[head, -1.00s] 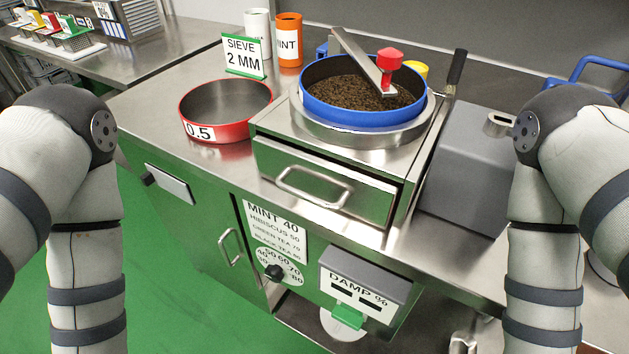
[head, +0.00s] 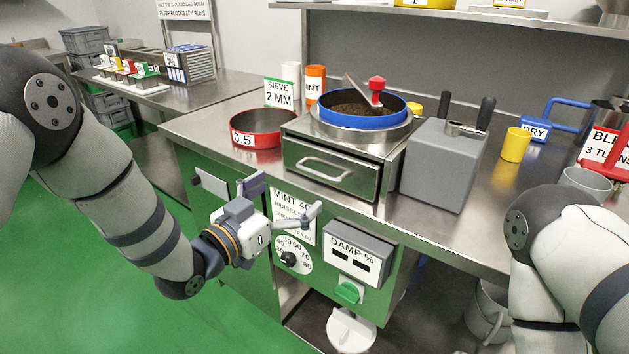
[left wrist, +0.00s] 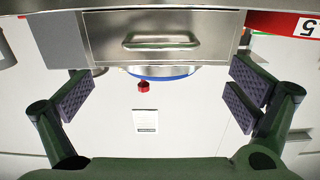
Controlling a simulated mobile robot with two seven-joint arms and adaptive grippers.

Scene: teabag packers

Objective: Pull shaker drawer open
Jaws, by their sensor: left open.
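The shaker drawer (head: 303,170) is a steel front with a bar handle (head: 326,167). It sits in the shaker housing under the blue sieve (head: 397,118) and looks shut. In the left wrist view the drawer front (left wrist: 210,30) and its handle (left wrist: 160,41) are at the top, upside down. My left gripper (head: 283,199) is open and empty, in front of the green cabinet, lower than the drawer and apart from the handle. Its spread fingers (left wrist: 160,98) also show in the wrist view, with nothing between them. My right gripper is out of view; only its arm shows at the right.
A red 0.5 sieve (head: 256,141) stands left of the shaker, a grey box machine (head: 440,170) right of it. The DAMP % box (head: 357,250) and a round dial (head: 291,256) are on the cabinet front below. Green floor (head: 110,290) is free at the left.

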